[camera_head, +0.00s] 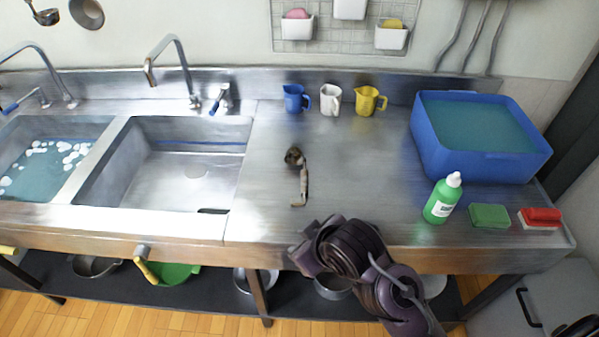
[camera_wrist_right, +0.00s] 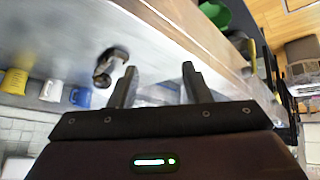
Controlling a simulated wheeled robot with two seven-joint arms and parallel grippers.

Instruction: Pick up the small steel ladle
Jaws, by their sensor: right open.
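The small steel ladle (camera_head: 299,173) lies on the steel counter, right of the sink. Its dark round bowl is toward the back and its handle points to the front. It also shows in the right wrist view (camera_wrist_right: 110,66), just left of the left fingertip, outside the jaws. My right gripper (camera_wrist_right: 158,82) is open with nothing between its fingers. In the head view my right arm comes in from the bottom over the counter's front edge, in front of the ladle and to its right; its fingertips are hard to make out there. My left gripper is in neither view.
Blue (camera_head: 296,99), white (camera_head: 331,99) and yellow (camera_head: 369,101) cups stand behind the ladle. A blue water tub (camera_head: 480,165), green bottle (camera_head: 442,199), green sponge (camera_head: 489,215) and red-topped block (camera_head: 541,216) are at right. The counter around the ladle is clear.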

